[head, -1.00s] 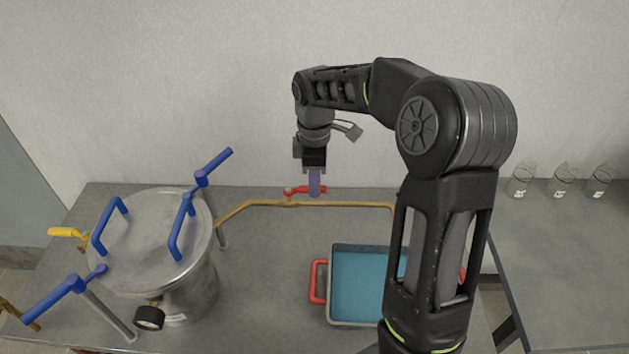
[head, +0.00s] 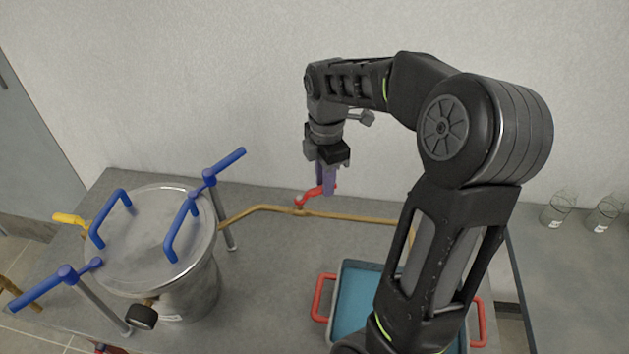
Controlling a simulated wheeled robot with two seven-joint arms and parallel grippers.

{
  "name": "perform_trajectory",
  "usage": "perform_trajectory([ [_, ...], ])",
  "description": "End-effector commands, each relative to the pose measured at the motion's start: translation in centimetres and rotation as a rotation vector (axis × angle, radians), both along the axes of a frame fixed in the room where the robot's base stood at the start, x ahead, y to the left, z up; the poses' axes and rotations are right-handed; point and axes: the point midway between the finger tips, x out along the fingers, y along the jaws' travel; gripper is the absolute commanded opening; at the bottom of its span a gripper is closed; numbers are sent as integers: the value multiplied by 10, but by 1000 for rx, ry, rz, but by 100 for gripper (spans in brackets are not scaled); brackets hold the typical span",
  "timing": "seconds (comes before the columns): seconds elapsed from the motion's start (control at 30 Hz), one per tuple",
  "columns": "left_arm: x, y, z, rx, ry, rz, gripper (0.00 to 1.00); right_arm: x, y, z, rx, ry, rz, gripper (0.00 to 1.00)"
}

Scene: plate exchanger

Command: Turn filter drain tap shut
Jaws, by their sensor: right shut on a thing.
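The drain tap has a red lever (head: 309,197) on a brass pipe (head: 268,208) that runs from the steel filter vessel (head: 190,285) across the table. The lever stands at a slant to the pipe, its free end up and to the right in the picture. My right gripper (head: 327,180) points down with purple fingers and is shut on the lever's free end. The fingers hide that end of the lever. My left gripper is not in view.
A blue tray (head: 352,298) with red handles stands below the pipe's right end, partly behind my right arm. The vessel's blue clamp handles (head: 229,163) stick up at left. A yellow lever (head: 66,218) is on its far left. Glass beakers (head: 558,208) stand on the right table.

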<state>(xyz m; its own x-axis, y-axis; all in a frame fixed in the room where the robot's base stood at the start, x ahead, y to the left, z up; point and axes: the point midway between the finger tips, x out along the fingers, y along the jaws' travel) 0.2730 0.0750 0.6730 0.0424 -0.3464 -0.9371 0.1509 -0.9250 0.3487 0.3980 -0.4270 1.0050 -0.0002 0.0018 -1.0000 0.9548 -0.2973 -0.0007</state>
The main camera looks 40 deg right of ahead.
Motion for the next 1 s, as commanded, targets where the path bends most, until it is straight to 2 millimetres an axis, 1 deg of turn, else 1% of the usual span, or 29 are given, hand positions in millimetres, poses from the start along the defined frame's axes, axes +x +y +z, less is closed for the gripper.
perform_trajectory([
  [0.1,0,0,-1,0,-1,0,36,2,-7,0,-3,-2,97,0],
  [0.37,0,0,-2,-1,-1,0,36,16,-10,1,-4,-3,340,0],
  [0.8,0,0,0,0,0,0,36,40,-4,1,-4,-3,745,0],
  [1.0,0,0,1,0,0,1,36,47,1,1,-4,-4,878,0],
])
